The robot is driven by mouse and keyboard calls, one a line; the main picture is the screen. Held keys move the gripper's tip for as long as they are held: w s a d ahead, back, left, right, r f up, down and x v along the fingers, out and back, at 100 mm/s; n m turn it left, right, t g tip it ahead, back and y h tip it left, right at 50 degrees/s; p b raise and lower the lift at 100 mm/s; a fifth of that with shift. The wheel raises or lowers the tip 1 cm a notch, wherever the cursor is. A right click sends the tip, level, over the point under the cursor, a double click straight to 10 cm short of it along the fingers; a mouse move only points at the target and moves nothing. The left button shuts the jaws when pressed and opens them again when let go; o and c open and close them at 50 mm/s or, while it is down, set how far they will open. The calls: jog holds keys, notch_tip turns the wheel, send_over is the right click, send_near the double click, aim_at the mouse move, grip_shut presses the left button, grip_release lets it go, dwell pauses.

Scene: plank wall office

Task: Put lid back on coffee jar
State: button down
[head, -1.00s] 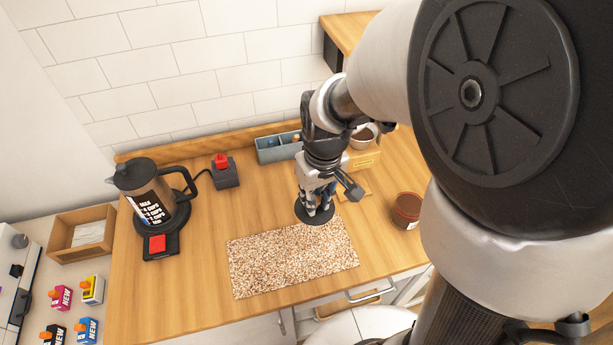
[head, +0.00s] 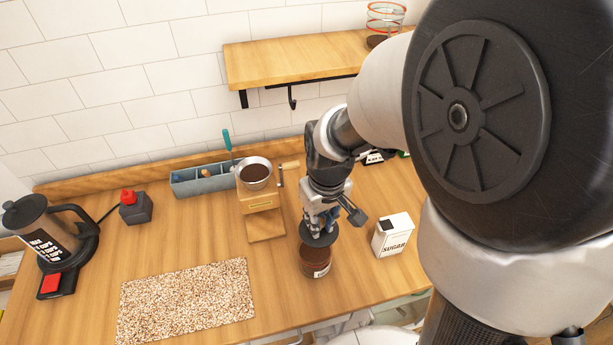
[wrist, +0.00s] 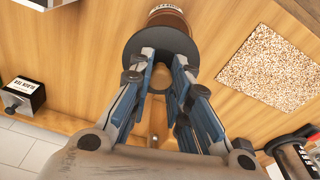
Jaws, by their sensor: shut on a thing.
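My gripper (head: 318,226) is shut on a dark round lid (head: 320,239), held roughly level below the fingers. The coffee jar (head: 316,262), brown with a pale label, stands on the wooden counter just under and in front of the lid. The lid hides much of the jar's top, and I cannot tell whether they touch. In the wrist view, the lid (wrist: 160,42) lies between the fingertips, and part of the jar (wrist: 172,17) shows past its far edge.
A coffee grinder (head: 261,206) stands left of my gripper, with a blue-grey tray (head: 203,180) behind it. A sugar box (head: 393,236) stands close on the right. A speckled mat (head: 186,300) lies front left. A wall shelf (head: 290,62) is above.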

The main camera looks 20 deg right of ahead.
jog(key=shift+a+f+b, duration=0.35)
jog(key=shift+a+f, duration=0.1)
jog(key=shift+f, duration=0.05)
jog(key=shift+f+b, duration=0.3)
jog(key=shift+f, duration=0.05)
jog(key=shift+f+b, duration=1.9)
jog(key=shift+f, duration=0.4)
jog(key=shift+f, duration=0.15)
jog(key=c, duration=1.4)
grip_release()
jog(key=o, duration=0.5)
jog(key=shift+c, duration=0.2)
